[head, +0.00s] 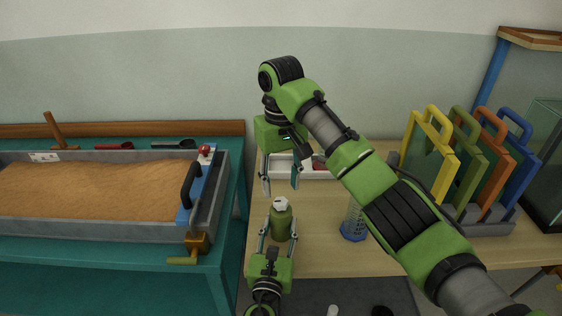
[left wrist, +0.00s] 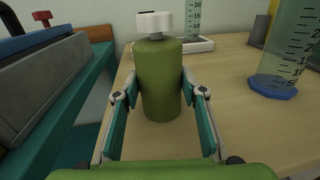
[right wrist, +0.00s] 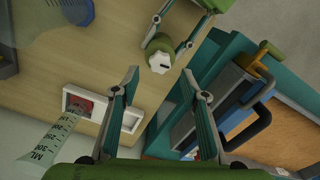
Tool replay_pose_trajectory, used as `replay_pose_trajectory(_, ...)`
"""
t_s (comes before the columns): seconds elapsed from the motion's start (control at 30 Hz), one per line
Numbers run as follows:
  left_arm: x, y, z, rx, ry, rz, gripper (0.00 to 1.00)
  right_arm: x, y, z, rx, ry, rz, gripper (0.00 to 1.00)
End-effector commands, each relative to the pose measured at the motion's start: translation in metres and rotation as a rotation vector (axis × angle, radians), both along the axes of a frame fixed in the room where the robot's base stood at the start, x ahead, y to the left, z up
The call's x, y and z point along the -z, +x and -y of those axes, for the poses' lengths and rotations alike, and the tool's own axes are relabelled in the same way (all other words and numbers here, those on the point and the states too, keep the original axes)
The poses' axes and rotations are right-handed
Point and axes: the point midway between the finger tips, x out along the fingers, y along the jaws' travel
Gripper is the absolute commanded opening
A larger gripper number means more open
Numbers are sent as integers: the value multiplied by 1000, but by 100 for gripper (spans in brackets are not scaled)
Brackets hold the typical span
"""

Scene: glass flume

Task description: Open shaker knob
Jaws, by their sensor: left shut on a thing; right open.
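The shaker is an olive-green bottle (head: 281,224) with a white knob (head: 281,204) on top. It stands upright at the near left of the wooden table. In the left wrist view, the bottle (left wrist: 158,85) sits between the fingers of my left gripper (left wrist: 160,92), with the knob (left wrist: 154,23) clear above them. My left gripper (head: 279,234) is shut on the bottle. My right gripper (head: 280,186) is open and empty, pointing down above and behind the knob. In the right wrist view, the lobed knob (right wrist: 160,60) shows just beyond the open fingertips (right wrist: 160,75), apart from them.
A clear graduated cylinder with a blue base (head: 354,232) stands right of the shaker. A white tray (head: 318,175) lies behind it. A rack (head: 480,226) of coloured handled panels stands at right. The sand-filled flume (head: 100,213) is on the teal table at left.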

Motion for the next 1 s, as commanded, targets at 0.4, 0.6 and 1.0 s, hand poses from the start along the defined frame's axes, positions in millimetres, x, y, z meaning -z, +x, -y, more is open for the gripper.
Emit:
replay_pose_trajectory(0.4, 1, 0, 0, 0, 0, -2, 13, -65, 1, 1, 2, -1, 3, 41)
replay_pose_trajectory(0.6, 1, 0, 0, -1, 0, -2, 13, -71, 0, 0, 1, 0, 1, 41)
replay_pose_trajectory(1.0, 1, 0, 0, -1, 0, -1, 58, -71, 0, 0, 1, 0, 1, 41)
